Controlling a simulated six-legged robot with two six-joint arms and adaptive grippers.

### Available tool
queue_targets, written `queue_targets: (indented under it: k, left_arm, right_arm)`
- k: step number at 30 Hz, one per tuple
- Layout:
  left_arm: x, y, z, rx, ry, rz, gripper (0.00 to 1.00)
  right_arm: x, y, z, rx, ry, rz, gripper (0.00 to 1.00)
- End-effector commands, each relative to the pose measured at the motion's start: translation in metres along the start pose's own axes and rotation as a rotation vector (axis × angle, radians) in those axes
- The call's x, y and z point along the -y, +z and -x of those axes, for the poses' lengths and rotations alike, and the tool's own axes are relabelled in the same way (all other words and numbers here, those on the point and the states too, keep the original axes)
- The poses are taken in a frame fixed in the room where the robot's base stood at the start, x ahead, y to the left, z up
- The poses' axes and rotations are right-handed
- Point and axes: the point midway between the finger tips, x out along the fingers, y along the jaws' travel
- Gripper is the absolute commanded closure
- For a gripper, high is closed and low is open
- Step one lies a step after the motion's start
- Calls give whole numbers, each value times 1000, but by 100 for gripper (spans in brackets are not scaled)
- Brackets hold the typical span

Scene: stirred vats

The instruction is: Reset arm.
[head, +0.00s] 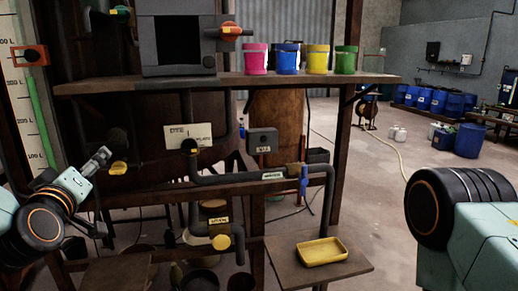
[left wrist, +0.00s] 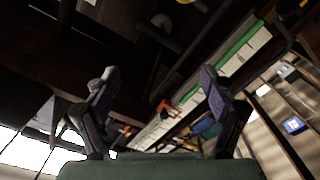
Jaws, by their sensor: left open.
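My left gripper (head: 97,168) is at the left of the head view, in front of the dark rack, with its arm coming in from the left edge. In the left wrist view its two fingers (left wrist: 160,92) stand wide apart with nothing between them. My right arm (head: 462,215) shows at the right edge of the head view as a black joint and pale green link. Its gripper is out of the picture.
A shelf (head: 225,82) carries pink (head: 256,60), blue (head: 286,60), yellow (head: 317,60) and green (head: 345,60) cups. Below are pipes with a blue-handled valve (head: 304,182) and a yellow tray (head: 321,252) on a low board. Open floor lies to the right, with blue drums behind.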

Motion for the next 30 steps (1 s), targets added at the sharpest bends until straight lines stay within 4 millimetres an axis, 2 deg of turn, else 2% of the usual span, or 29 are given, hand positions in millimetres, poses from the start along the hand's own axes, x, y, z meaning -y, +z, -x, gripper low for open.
queue_targets:
  k: [9, 21, 30]
  left_arm:
    - [1, 1, 52, 0, 1, 7, 17]
    - [0, 5, 51, 19, -2, 276, 17]
    - [0, 6, 50, 23, -4, 329, 17]
  right_arm:
    - [0, 0, -10, 0, 0, 0, 60]
    - [0, 0, -8, 0, 0, 0, 60]
    - [0, 0, -8, 0, 0, 0, 60]
